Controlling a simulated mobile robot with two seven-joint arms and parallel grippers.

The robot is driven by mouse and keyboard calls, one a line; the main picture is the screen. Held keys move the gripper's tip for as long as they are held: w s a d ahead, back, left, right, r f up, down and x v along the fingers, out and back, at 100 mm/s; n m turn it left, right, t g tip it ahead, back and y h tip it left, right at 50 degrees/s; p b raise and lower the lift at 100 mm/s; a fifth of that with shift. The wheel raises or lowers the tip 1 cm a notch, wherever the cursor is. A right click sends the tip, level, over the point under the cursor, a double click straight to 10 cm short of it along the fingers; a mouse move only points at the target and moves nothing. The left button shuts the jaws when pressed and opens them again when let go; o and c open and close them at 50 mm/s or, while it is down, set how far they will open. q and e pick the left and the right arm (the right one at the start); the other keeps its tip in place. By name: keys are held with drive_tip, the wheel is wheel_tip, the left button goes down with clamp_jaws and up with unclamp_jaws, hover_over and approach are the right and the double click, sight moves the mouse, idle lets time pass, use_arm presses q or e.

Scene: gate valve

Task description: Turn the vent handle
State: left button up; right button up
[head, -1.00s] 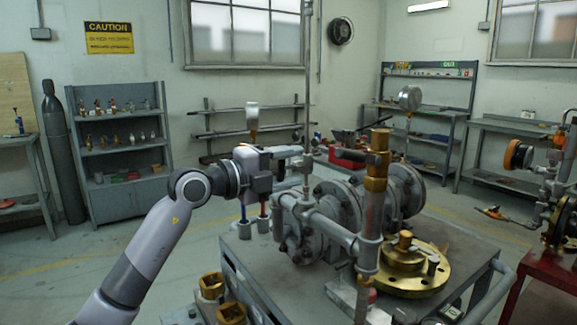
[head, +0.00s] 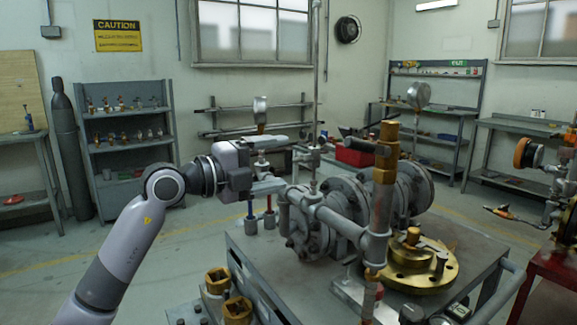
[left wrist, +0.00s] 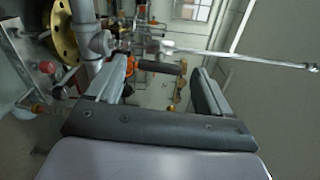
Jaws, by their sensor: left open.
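My right gripper is not in view.
Grey flanged pipework (head: 345,205) and a brass flange (head: 425,268) stand on the metal cart (head: 475,262). Brass fittings (head: 217,281) sit at the cart's front left.

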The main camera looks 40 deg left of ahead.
use_arm(q)
drive_tip(key=shift+v, duration=1.05)
drive_tip(key=shift+d+f+h, duration=0.25)
drive_tip(key=shift+d+h, duration=0.05)
drive_tip(key=d+f+h+p, duration=0.2)
drive_tip(key=d+f+h, duration=0.3)
drive_tip(key=d+f, duration=0.2)
drive_tip(key=s+d+f+n+y+p, duration=0.1)
drive_tip(key=s+f+n+y, duration=0.25)
drive_tip(key=f+n, duration=0.35)
drive_tip(key=s+d+f+n+y+p, duration=0.15)
drive_tip(key=f+n+y, duration=0.3)
drive_tip(key=f, duration=0.55)
drive_tip(key=s+f+n+y, duration=0.3)
drive_tip(key=s+f+n, duration=0.1)
drive_tip(key=f+n, duration=0.35)
drive_tip(key=s+d+f+n+g, duration=0.1)
drive_tip(key=s+d+f+g, duration=0.2)
drive_tip(key=s+f, duration=0.2)
drive_tip(key=s+d+f+n+g+p, duration=0.1)
drive_tip(key=s+d+f+g, duration=0.2)
drive_tip(key=s+f, duration=0.3)
drive_tip(key=shift+d+f+h, duration=0.4)
drive_tip(key=shift+d+f, duration=0.05)
drive_tip(key=shift+f, duration=0.05)
